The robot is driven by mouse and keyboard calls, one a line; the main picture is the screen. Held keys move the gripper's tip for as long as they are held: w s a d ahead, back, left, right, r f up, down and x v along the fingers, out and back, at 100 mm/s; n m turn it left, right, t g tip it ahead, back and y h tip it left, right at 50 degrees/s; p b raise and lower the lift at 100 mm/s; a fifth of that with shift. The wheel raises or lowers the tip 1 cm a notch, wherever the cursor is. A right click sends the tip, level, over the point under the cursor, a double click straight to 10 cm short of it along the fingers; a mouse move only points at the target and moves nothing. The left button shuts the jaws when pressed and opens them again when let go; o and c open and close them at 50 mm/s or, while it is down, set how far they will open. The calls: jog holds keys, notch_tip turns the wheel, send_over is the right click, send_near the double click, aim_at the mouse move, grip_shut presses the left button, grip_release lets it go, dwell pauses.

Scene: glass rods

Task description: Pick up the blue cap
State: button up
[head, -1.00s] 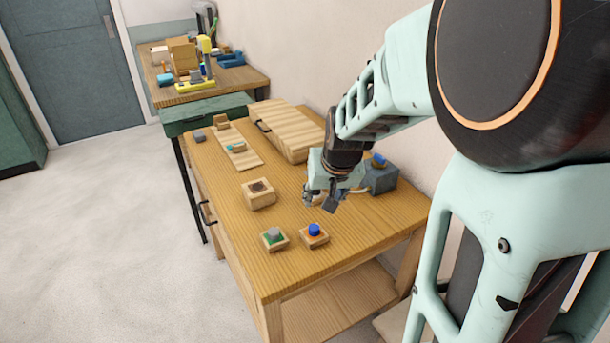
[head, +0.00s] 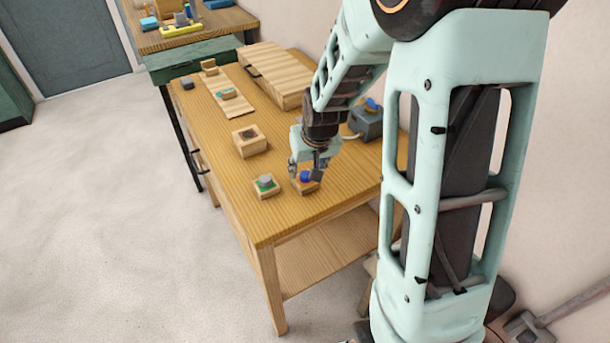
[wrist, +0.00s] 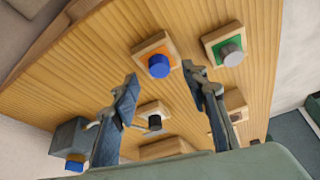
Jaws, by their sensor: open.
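The blue cap (head: 305,177) is a short round cylinder on a small wooden block with an orange patch, near the table's front corner. It also shows in the wrist view (wrist: 159,66), standing on its wooden block (wrist: 150,47). My gripper (head: 307,174) is over the cap in the head view and partly covers it. In the wrist view my gripper (wrist: 160,78) is open and empty, with the cap appearing between and just beyond the two fingertips. I cannot tell the exact height gap.
A grey cap (head: 265,180) on a green-patched wooden block stands close beside. A wooden block with a dark top (head: 248,142) is farther back. A grey box (head: 367,124) with a blue top part stands at the right.

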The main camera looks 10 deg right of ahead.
aim_at(305, 174)
jog(key=shift+x, duration=1.9)
jog(key=c, duration=1)
